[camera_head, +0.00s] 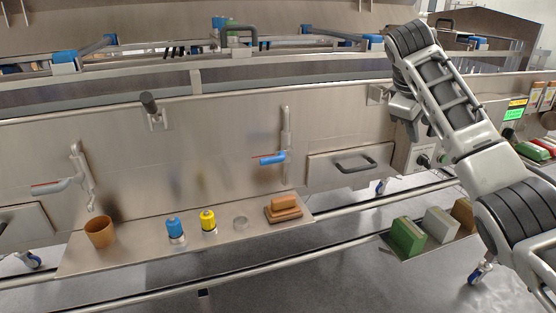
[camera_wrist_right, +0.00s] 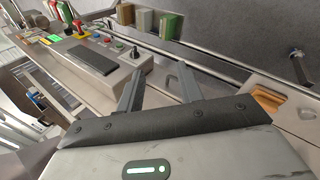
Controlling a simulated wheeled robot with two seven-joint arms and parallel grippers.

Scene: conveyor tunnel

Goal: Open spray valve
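A valve with a blue lever (camera_head: 272,159) is mounted on a vertical pipe on the steel front panel, right of the middle. The lever points left and is about level. A second valve with a grey lever (camera_head: 52,187) sits on a pipe at the left of the panel. No label shows which is the spray valve. My right gripper (camera_head: 405,112) is up and to the right of the blue lever, apart from it. In the right wrist view its two fingers (camera_wrist_right: 158,86) are spread with nothing between them. My left gripper is not in view.
A steel shelf (camera_head: 130,250) holds a brown cup (camera_head: 100,231), blue (camera_head: 175,228) and yellow (camera_head: 208,220) capped containers and a brown brush-like block (camera_head: 283,208). A drawer handle (camera_head: 356,163) lies right of the blue lever. A control box (camera_wrist_right: 95,60) shows in the wrist view.

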